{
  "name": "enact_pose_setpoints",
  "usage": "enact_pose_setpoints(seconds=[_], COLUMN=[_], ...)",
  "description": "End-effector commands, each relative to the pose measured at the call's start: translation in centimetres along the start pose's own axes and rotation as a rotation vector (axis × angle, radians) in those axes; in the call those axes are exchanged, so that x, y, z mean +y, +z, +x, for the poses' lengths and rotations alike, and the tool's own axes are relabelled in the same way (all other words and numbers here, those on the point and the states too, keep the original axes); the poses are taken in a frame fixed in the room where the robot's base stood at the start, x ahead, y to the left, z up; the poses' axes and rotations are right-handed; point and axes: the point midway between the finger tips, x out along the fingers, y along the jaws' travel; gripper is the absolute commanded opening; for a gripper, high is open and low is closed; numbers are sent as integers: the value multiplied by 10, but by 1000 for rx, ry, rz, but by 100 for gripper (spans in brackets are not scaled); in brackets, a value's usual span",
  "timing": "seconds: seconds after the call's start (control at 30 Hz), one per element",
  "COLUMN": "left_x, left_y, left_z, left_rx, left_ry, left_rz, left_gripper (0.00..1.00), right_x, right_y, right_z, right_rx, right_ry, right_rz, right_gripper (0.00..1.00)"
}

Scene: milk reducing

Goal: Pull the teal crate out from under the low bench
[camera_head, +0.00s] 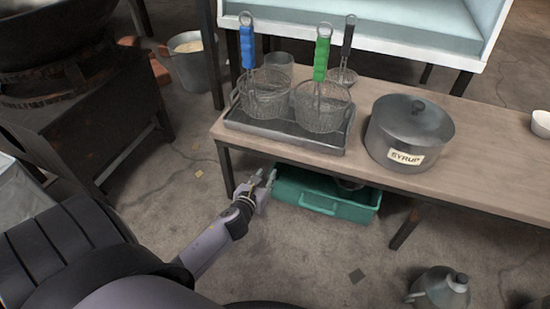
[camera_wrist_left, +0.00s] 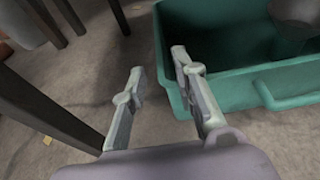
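The teal crate (camera_head: 352,211) is on the floor under the front edge of the low wooden bench (camera_head: 480,182). Its front wall with a bar handle (camera_head: 304,203) faces me. In the left wrist view the crate (camera_wrist_left: 222,92) fills the upper right, with its handle (camera_wrist_left: 290,86) at the right edge. My left gripper (camera_head: 262,178) is at the crate's left front corner. In the wrist view its two fingers (camera_wrist_left: 158,82) are apart with bare floor between them. The right finger is close to the crate's corner; I cannot tell if it touches. My right gripper is not in view.
The bench's left front leg (camera_head: 227,168) stands just left of my left gripper. Another bench leg (camera_head: 405,226) is right of the crate. A dark metal can (camera_head: 440,288) is on the floor at lower right. The floor in front of the crate is clear.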

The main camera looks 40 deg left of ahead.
Motion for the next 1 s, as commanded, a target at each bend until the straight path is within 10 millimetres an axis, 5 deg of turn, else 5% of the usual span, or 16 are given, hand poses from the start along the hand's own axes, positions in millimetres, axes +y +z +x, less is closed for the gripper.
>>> enact_pose_setpoints(seconds=[0.5, 1.0], left_x=[1, 1], left_y=[-3, 0], left_z=[102, 126], left_rx=[-2, 0], left_ry=[2, 1], left_rz=[1, -1], left_gripper=[27, 27], right_x=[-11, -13], right_y=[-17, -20], right_z=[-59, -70], right_rx=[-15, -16], right_ry=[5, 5], right_rz=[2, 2], right_gripper=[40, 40])
